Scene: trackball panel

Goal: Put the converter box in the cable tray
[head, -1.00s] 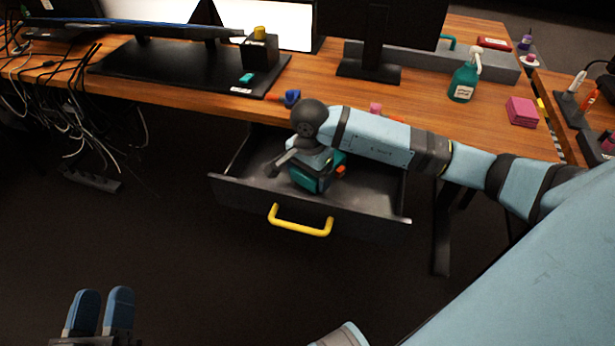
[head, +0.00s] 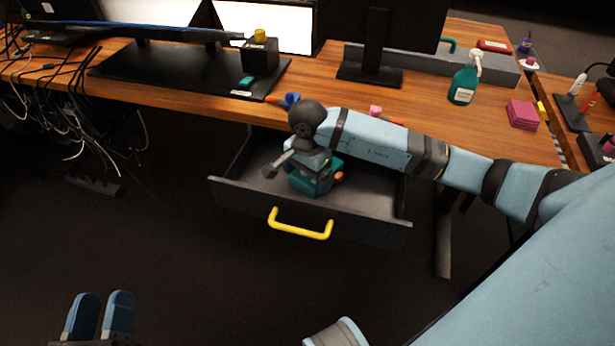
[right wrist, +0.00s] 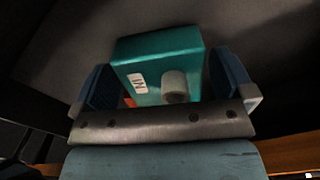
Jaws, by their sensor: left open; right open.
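A teal box (right wrist: 160,48) with a white label and a grey round knob or plug, which I take to be the converter box, lies in the open dark drawer. It also shows in the head view (head: 325,182), partly hidden by my right wrist. My right gripper (right wrist: 163,66) is open, with one blue finger on each side of the box; I cannot tell whether they touch it. My left gripper (head: 103,298) is open and empty at the lower left, away from the desk. A long grey trough (head: 430,67) at the back of the desk may be the cable tray.
The drawer (head: 365,213) is pulled out, with a yellow handle (head: 300,225). On the wooden desk stand monitors, a black box with a yellow knob (head: 260,52), a green spray bottle (head: 464,82) and pink notes (head: 522,114). Loose cables (head: 70,120) hang at the left.

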